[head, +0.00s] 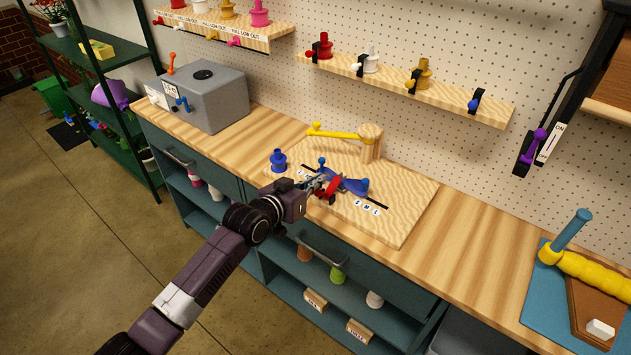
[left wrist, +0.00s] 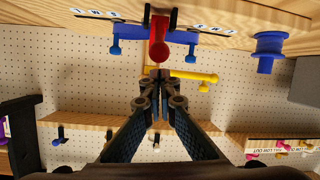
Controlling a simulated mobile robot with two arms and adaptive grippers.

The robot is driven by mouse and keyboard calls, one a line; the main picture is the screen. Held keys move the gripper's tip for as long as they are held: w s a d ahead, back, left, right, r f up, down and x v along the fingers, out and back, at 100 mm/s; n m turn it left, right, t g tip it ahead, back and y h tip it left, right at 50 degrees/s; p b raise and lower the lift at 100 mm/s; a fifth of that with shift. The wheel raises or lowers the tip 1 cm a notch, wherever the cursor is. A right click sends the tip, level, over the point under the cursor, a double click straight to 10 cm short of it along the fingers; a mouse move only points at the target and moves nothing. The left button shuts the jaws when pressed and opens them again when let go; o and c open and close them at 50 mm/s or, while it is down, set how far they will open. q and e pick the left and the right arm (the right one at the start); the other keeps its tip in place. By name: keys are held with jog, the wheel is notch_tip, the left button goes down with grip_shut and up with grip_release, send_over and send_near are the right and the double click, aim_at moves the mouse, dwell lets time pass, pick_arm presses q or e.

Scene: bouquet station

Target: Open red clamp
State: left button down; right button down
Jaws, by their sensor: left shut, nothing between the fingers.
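The red clamp (head: 333,187) is a short red piece on the wooden board (head: 410,215), in the middle of the blue fixture (head: 355,185). In the left wrist view the red clamp (left wrist: 158,38) stands end-on between blue arms (left wrist: 205,40), with black parts beside it. My left gripper (head: 319,183) is just left of the red clamp in the head view. In the left wrist view its fingers (left wrist: 157,73) are together and empty, their tips close to the clamp's rounded end. I cannot tell whether they touch it. My right gripper is not in view.
A blue spool (head: 278,161) stands on the board's left part. A wooden post with a yellow arm (head: 340,133) stands behind. A grey box (head: 205,98) is at the bench's left; a blue mat with a yellow roll (head: 590,270) is at right. The bench between is clear.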

aim_at(315, 192)
pick_arm(q)
jog(key=shift+s+a+f, duration=0.25)
jog(key=shift+s+f, duration=0.1)
jog(key=shift+s, duration=0.2)
jog(key=shift+f, duration=0.1)
jog(key=shift+w+d, duration=0.1)
jog(key=shift+f+b, duration=0.3)
jog(key=shift+b, duration=0.25)
jog(key=t+b, duration=0.1)
jog(key=b, duration=0.2)
jog(key=s+a+f+t+h+b, duration=0.1)
jog(key=b, duration=0.2)
jog(key=shift+s+f+b, duration=0.2)
jog(key=shift+f+b, duration=0.1)
jog(key=shift+b, duration=0.05)
jog(key=shift+s+a+t+h+b, duration=0.2)
jog(key=shift+t+h+b, duration=0.1)
jog(key=shift+b, duration=0.25)
jog(key=shift+s+a+f+b, duration=0.2)
jog(key=shift+s+f+b, duration=0.15)
jog(key=shift+f, duration=0.2)
